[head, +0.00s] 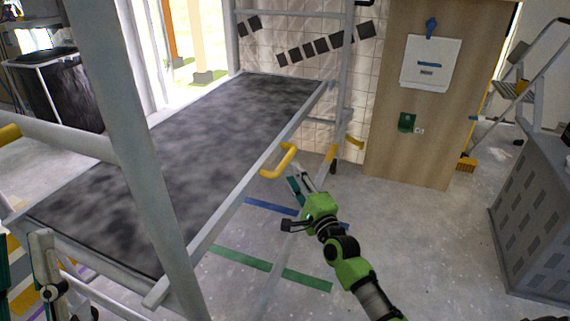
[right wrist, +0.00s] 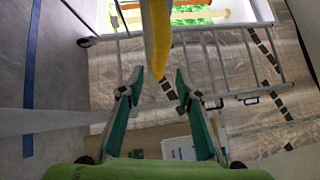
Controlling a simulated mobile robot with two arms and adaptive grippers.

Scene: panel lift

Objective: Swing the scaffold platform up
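The scaffold platform (head: 200,140) is a long dark mottled panel in a light metal frame, low and sloping in the head view. A yellow handle (head: 284,160) sits on its right edge. My right gripper (head: 296,183) is just below the handle. In the right wrist view its green fingers (right wrist: 159,80) are open. The yellow handle (right wrist: 157,35) runs down between the fingertips, with a gap on each side. A dark teal piece at the head view's left edge may be my left gripper (head: 4,262); its fingers cannot be made out.
A scaffold post (head: 125,140) crosses the left foreground. A wooden panel (head: 435,120) stands behind at right, with a grey cabinet (head: 530,215) and a stepladder (head: 535,75) beyond. Floor right of the platform is open, with green tape (head: 240,258).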

